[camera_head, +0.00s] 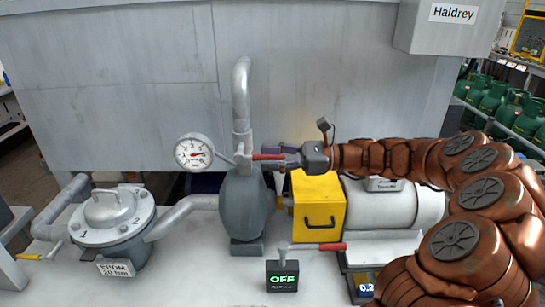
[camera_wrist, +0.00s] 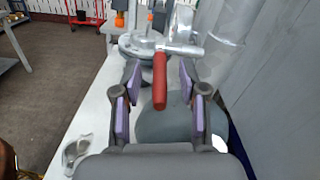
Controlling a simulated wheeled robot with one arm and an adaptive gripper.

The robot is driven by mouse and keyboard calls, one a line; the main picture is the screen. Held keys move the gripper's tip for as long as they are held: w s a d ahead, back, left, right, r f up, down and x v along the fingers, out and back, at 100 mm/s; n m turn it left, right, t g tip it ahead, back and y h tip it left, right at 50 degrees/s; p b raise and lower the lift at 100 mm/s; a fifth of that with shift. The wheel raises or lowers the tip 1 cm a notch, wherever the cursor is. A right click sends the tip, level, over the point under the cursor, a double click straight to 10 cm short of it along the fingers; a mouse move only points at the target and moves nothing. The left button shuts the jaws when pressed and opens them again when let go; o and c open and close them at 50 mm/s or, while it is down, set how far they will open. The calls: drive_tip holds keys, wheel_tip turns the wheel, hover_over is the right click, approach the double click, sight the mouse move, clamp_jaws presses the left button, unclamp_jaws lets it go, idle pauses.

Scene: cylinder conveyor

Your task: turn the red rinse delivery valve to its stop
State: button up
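The red valve handle (camera_head: 268,157) sticks out to the right from the grey delivery pipe above the pump, about level. It also shows in the wrist view (camera_wrist: 159,82), pointing toward me between my fingers. My gripper (camera_head: 287,160) reaches in from the right at the handle's free end. In the wrist view my gripper (camera_wrist: 160,72) is open, with one purple-padded finger on each side of the handle and a gap showing on both sides. A second red lever (camera_head: 318,247) sits lower, by the display box (camera_head: 284,276) reading OFF.
A pressure gauge (camera_head: 194,153) is just left of the handle. The grey pump (camera_head: 243,205) and yellow box (camera_head: 319,205) are below. A round lidded housing (camera_head: 112,215) stands at left. A large grey tank wall (camera_head: 130,90) rises behind.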

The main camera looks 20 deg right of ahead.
clamp_jaws()
